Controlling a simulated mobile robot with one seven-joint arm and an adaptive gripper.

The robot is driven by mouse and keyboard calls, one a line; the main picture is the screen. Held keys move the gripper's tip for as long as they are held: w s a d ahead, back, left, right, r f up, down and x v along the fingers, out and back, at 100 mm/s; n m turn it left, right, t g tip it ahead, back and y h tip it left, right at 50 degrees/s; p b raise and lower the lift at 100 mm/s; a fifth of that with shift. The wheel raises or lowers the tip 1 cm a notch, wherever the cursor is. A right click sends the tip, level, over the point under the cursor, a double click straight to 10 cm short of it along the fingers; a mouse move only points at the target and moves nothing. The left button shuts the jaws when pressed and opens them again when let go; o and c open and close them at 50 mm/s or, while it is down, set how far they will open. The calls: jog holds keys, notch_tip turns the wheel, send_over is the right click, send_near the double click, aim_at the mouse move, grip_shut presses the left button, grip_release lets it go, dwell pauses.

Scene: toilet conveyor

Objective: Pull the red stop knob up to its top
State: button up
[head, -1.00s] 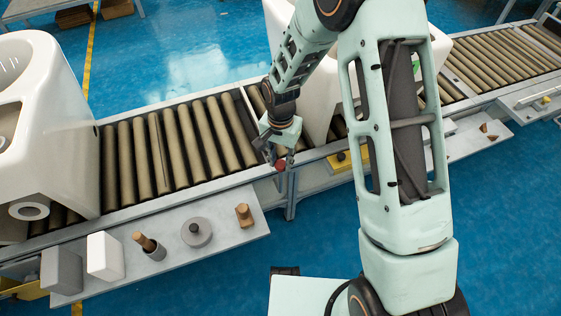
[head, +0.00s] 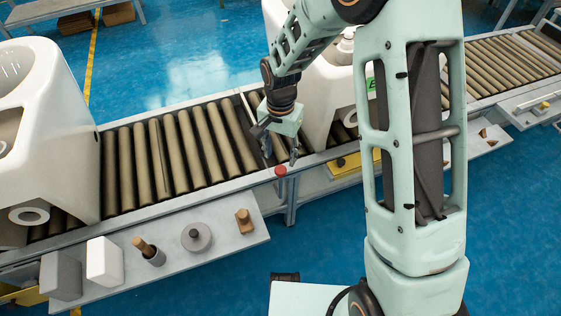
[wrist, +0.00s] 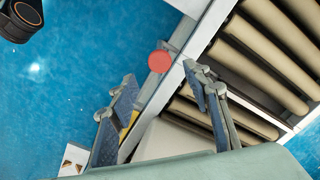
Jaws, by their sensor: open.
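The red stop knob (head: 280,171) sits on the near edge of the conveyor frame, by a support leg. It shows as a round red disc in the wrist view (wrist: 161,61). My gripper (head: 281,159) points down just above and behind the knob in the head view, its fingers spread open and empty. In the wrist view my gripper (wrist: 159,73) has one finger on each side below the knob, and the knob lies just past the line between the fingertips, apparently untouched. The knob's height along its shaft cannot be told.
White toilet bodies stand on the rollers at left (head: 45,120) and just right of my gripper (head: 328,95). A grey side shelf (head: 215,262) holds blocks, a grey disc and wooden-handled pieces. A yellow box (head: 345,165) sits below the conveyor edge.

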notch_tip(320, 180, up, 6)
dwell(0.6)
